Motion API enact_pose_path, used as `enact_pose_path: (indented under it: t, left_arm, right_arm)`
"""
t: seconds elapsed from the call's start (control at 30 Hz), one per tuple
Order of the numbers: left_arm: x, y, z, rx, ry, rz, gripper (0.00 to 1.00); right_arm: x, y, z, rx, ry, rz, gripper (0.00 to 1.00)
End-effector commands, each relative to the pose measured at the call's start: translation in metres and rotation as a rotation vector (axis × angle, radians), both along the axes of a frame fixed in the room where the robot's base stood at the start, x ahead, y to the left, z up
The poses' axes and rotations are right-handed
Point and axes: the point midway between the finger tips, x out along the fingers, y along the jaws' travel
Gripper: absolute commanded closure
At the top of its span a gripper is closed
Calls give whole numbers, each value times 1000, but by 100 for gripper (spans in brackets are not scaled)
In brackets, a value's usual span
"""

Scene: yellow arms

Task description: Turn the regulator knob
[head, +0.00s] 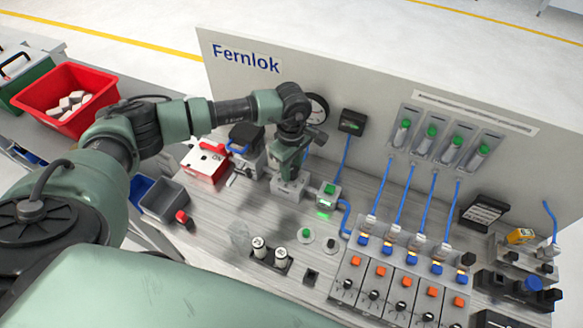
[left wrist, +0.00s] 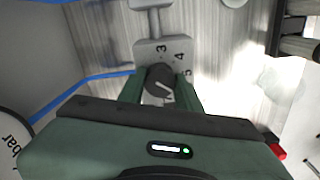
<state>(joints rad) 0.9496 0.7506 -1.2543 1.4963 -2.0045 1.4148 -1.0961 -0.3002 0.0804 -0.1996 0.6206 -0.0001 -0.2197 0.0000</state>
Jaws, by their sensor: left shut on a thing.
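The regulator is a light grey block (head: 288,189) on the bench, with my left gripper (head: 287,172) reaching down over it. In the left wrist view its plate (left wrist: 162,50) carries the numbers 3, 4 and 5. The dark knob (left wrist: 159,80) sits between the two green fingers of my left gripper (left wrist: 160,92), which are shut on it. A white pointer line shows on the knob's top. In the head view the gripper hides the knob. My right gripper is not in view.
A pressure gauge (head: 317,108) is on the upright panel (head: 360,85) behind the gripper. A red and white box (head: 204,162) stands left of the regulator. A green-lit unit (head: 327,201) with a blue hose stands right. Valves (head: 381,271) fill the right side.

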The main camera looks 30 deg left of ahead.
Motion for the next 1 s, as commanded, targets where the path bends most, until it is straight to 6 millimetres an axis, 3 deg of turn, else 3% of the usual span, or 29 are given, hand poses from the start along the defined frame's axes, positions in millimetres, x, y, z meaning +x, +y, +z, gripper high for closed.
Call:
enact_pose_path:
  t: [0.27, 1.0]
  left_arm:
    - [0, 0, -4, 0, -1, 164, 100]
    - [1, 1, -3, 1, -1, 859, 100]
  right_arm:
    - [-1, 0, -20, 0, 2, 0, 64]
    - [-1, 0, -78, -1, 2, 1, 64]
